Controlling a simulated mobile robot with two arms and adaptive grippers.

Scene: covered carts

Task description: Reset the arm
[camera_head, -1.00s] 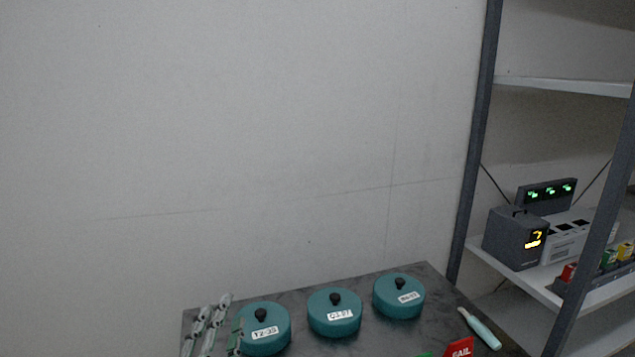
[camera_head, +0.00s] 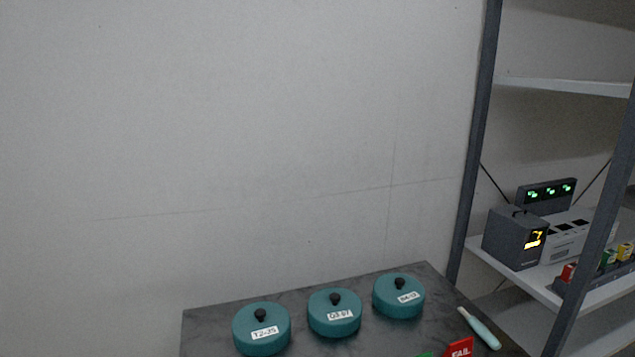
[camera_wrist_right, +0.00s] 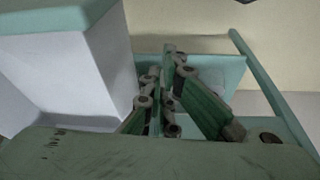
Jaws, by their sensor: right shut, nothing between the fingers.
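My right gripper (camera_wrist_right: 168,98) shows in the right wrist view with its green-padded fingers shut and nothing held between them. Neither gripper is in the head view. My left gripper is out of view in both pictures.
Three teal lidded pots stand on the dark cart top: a left one (camera_head: 262,340), a middle one (camera_head: 335,322) and a right one (camera_head: 399,304). A light-blue handled tool (camera_head: 480,329) and a red FAIL sign (camera_head: 459,348) are at right. A shelf rack (camera_head: 478,150) holds devices.

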